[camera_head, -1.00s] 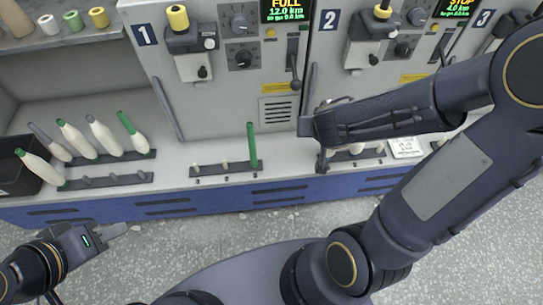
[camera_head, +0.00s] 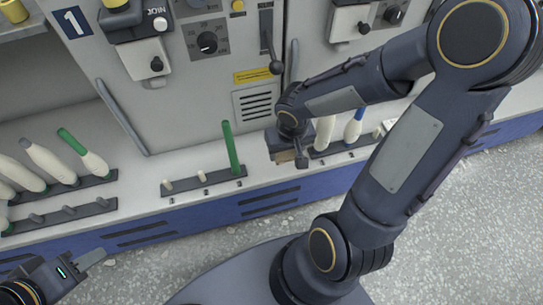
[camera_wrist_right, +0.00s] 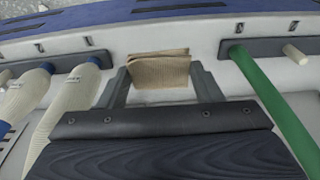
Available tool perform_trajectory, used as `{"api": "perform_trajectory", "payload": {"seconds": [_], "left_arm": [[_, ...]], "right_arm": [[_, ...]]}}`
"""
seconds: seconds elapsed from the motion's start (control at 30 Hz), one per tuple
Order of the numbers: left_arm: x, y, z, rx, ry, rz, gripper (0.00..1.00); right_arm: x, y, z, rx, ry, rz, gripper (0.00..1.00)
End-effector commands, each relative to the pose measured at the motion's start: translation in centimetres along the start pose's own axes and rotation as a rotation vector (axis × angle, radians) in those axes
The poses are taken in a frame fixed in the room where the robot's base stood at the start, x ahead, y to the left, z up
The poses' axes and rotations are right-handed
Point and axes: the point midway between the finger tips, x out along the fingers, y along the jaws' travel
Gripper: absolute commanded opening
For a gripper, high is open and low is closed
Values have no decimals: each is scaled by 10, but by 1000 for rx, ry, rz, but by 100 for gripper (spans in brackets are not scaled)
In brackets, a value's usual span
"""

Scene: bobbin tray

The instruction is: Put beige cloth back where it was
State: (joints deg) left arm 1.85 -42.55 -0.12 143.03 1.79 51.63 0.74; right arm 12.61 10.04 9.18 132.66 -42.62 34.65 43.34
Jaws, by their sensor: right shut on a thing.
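The beige cloth (camera_wrist_right: 158,68) is a small folded piece with ribbed edges, between the fingers of my right gripper (camera_wrist_right: 160,76) in the right wrist view. The gripper is shut on it, over the pale ledge. In the head view my right gripper (camera_head: 291,157) points down at the ledge, between two peg racks; it mostly hides the cloth there. My left gripper (camera_head: 93,260) is at the lower left, in front of the machine and far from the cloth; its finger gap cannot be made out.
A green tube (camera_head: 230,147) stands on the peg rack (camera_head: 205,184) left of my right gripper. White bobbins with blue ends (camera_head: 353,127) stand close on its right. Several bobbins stand on a rack (camera_head: 95,181) at the left. The grey machine front (camera_head: 190,85) rises behind.

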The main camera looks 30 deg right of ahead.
Motion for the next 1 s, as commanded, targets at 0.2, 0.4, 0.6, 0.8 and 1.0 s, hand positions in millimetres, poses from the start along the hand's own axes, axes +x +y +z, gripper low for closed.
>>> {"api": "perform_trajectory", "payload": {"seconds": [0.2, 0.4, 0.6, 0.8, 1.0], "left_arm": [[22, -10, 11, 0, 0, 0, 36], [27, -12, 14, 0, 0, 0, 36], [33, -15, 17, 0, 0, 0, 36], [45, -21, 23, 0, 0, 0, 36], [43, -20, 22, 0, 0, 0, 36]], "right_arm": [[47, -13, -31, -1, -2, 0, 41], [64, -18, -44, 0, 0, 0, 41], [79, -21, -51, -1, 0, 0, 41], [106, -21, -46, -1, 0, 1, 41], [104, -20, -47, 0, 2, 1, 41]]}}
